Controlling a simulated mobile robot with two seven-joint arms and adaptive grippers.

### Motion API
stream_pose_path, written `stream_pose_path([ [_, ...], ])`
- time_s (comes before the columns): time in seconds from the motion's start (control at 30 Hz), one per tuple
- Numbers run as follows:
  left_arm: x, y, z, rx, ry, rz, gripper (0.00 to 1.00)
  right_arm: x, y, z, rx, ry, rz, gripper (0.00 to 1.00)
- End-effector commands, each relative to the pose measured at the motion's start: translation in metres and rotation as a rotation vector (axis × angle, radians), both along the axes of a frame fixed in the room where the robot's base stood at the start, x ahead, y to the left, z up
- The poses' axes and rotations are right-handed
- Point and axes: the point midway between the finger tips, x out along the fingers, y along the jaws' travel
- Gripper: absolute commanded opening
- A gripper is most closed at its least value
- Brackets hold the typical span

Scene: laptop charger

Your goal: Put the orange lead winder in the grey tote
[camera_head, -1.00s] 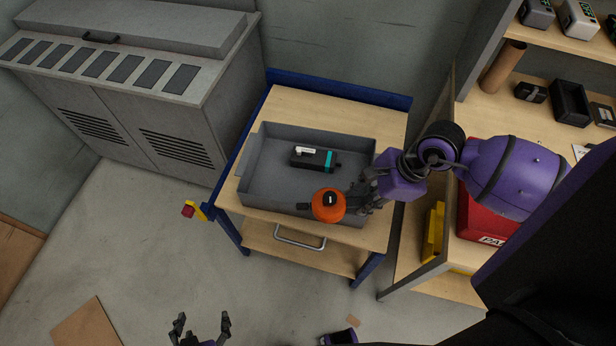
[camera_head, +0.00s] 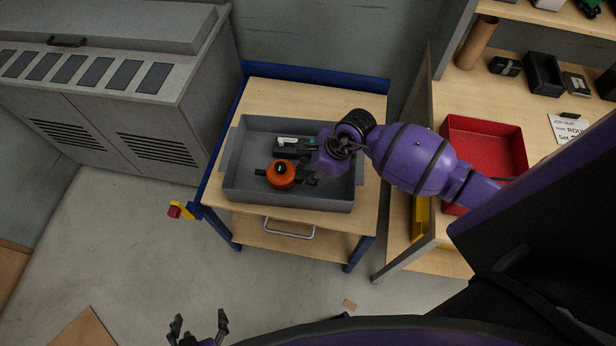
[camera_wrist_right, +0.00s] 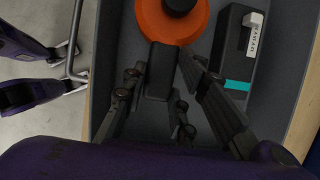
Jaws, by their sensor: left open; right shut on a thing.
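The orange lead winder (camera_head: 281,175), a round reel with a dark centre, is inside the outline of the grey tote (camera_head: 290,200) in the head view. I cannot tell whether it touches the tote floor. In the wrist view the winder (camera_wrist_right: 172,22) is at the top, with a black block (camera_wrist_right: 159,72) between the fingers. My right gripper (camera_head: 308,177) is shut on the winder, reaching in from the right; it also shows in the wrist view (camera_wrist_right: 162,78). My left gripper (camera_head: 199,326) is open and empty over the floor at the bottom, away from the tote.
A black device with a teal band and white label (camera_head: 290,146) lies in the tote behind the winder. The tote stands on a wooden-topped blue cart (camera_head: 325,92). A red bin (camera_head: 484,140) is on the bench at right. A grey cabinet (camera_head: 110,110) stands left.

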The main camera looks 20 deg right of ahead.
Motion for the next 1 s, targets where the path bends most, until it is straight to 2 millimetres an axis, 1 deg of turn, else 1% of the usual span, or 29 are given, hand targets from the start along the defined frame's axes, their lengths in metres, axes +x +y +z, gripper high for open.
stream_pose_path([
  [0.13,0.000,0.001,-0.001,0.001,-0.001,0.001,0.65,0.007,0.006,-0.010,0.002,0.000,-0.001,0.00],
  [0.23,-0.002,0.002,-0.003,0.003,0.001,0.001,0.65,0.006,0.005,-0.027,0.003,0.004,-0.001,0.00],
  [0.33,-0.002,0.004,-0.003,0.006,0.001,0.004,0.65,0.006,0.005,-0.038,0.001,0.002,0.000,0.00],
  [0.57,-0.001,0.005,-0.002,0.007,-0.002,0.005,0.65,0.007,0.005,-0.039,0.001,-0.001,0.001,0.00],
  [0.6,-0.001,0.005,-0.002,0.007,-0.002,0.004,0.65,0.006,0.005,-0.040,0.000,0.000,0.001,0.29],
  [0.73,-0.001,0.005,-0.002,0.007,-0.003,0.004,0.65,0.006,0.005,-0.039,0.000,0.000,0.001,0.46],
  [1.0,0.000,0.003,-0.002,0.005,-0.003,0.005,0.65,0.006,0.005,-0.039,0.000,0.000,0.001,0.46],
])
